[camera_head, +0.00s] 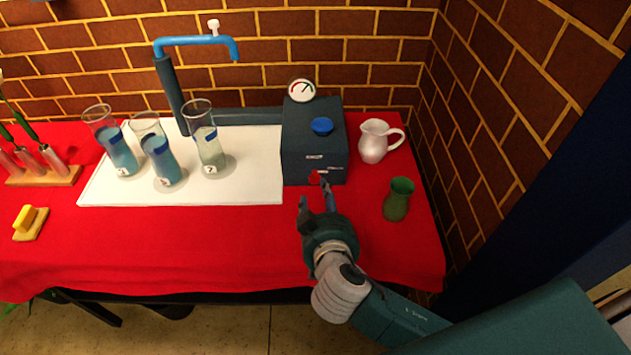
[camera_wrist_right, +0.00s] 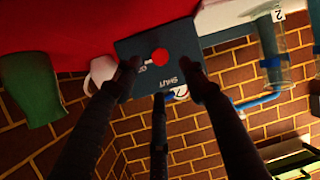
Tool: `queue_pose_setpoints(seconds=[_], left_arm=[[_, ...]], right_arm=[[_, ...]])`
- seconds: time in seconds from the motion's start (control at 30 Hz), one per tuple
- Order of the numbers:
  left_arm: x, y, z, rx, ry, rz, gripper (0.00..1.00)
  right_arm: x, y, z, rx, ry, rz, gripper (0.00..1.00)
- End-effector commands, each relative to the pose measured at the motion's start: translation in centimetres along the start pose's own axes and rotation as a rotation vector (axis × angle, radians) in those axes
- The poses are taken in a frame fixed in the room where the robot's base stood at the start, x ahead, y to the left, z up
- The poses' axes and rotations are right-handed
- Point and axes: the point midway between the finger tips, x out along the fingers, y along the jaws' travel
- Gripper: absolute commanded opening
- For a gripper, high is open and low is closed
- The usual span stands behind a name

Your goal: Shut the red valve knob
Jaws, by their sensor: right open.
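The red valve knob (camera_head: 315,177) is on the front of a dark blue-grey box (camera_head: 300,150) at the back of the table. In the right wrist view the red knob (camera_wrist_right: 159,56) shows round, with lettering on the box face around it; one word reads like "SHUT". My right gripper (camera_head: 316,198) is just in front of the knob, its fingers pointing at the box. It is open, and in the wrist view its fingers (camera_wrist_right: 160,85) spread around the knob's direction, with nothing between them. Whether a finger touches the box is unclear. My left gripper does not show.
A blue knob (camera_head: 322,126) and a gauge (camera_head: 301,90) top the box. A white pitcher (camera_head: 374,142) and green vase (camera_head: 398,199) stand to its right. The front red cloth (camera_head: 200,245) is clear.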

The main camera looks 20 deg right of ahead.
Motion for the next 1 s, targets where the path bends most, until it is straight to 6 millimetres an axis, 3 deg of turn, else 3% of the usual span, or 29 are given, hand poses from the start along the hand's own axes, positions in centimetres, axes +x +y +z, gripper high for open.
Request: queue_pose_setpoints(seconds=[0.2, 0.4, 0.83, 1.0], left_arm=[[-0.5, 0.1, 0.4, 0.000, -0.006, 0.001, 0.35], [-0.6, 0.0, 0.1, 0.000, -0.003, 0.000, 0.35], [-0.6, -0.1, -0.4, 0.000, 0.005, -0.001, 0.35], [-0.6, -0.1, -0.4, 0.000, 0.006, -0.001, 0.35]], right_arm=[[4.4, 0.1, -0.2, -0.004, 0.001, 0.003, 0.42], [7.2, 0.1, -0.1, -0.002, 0.001, 0.002, 0.42], [8.3, 0.1, 0.0, 0.000, -0.001, 0.000, 0.42], [8.3, 0.1, 0.0, 0.000, -0.001, 0.000, 0.10]])
